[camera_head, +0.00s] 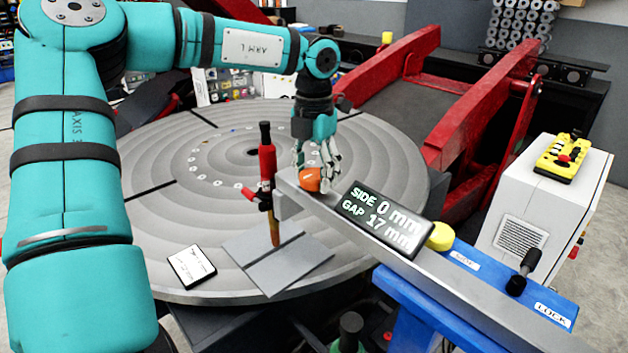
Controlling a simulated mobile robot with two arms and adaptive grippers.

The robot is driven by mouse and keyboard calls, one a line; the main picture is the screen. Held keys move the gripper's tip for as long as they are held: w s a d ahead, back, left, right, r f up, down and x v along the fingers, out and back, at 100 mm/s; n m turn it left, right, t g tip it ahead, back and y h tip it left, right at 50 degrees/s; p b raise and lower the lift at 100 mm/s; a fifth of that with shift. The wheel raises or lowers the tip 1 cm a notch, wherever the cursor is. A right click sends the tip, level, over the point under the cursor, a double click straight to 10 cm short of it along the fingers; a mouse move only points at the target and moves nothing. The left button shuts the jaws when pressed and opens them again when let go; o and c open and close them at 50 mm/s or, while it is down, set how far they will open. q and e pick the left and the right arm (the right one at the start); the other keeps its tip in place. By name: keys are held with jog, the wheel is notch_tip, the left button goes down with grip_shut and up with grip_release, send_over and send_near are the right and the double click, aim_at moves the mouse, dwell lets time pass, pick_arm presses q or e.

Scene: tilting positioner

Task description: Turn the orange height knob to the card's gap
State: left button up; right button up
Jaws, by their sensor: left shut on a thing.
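The orange height knob (310,179) sits at the left end of a grey metal bar (465,287). My left gripper (316,172) reaches down from above with its fingers shut on the knob. A dark display (380,220) on the bar reads SIDE 0 mm and GAP 17 mm. A white card (191,267) lies on the round grey table at the lower left; its writing is too small to read. A red torch (268,165) hangs from the bar's end, its tip over a grey plate joint (277,260). My right gripper is not in view.
A black lever (524,270) stands by the LOCK label on the blue support (420,300). A white cabinet (545,205) with a yellow control box (563,157) stands at right. Red tilting arms (480,110) rise behind.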

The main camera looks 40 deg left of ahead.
pick_arm(q)
jog(key=m+b, duration=0.1)
jog(key=m, duration=0.2)
jog(key=shift+m, duration=0.4)
jog(key=m, duration=0.4)
jog(key=shift+m, duration=0.3)
jog(key=m, duration=0.4)
jog(key=shift+r, duration=0.1)
jog(key=m, duration=0.5)
jog(key=shift+m, duration=0.3)
jog(key=o, duration=1.2)
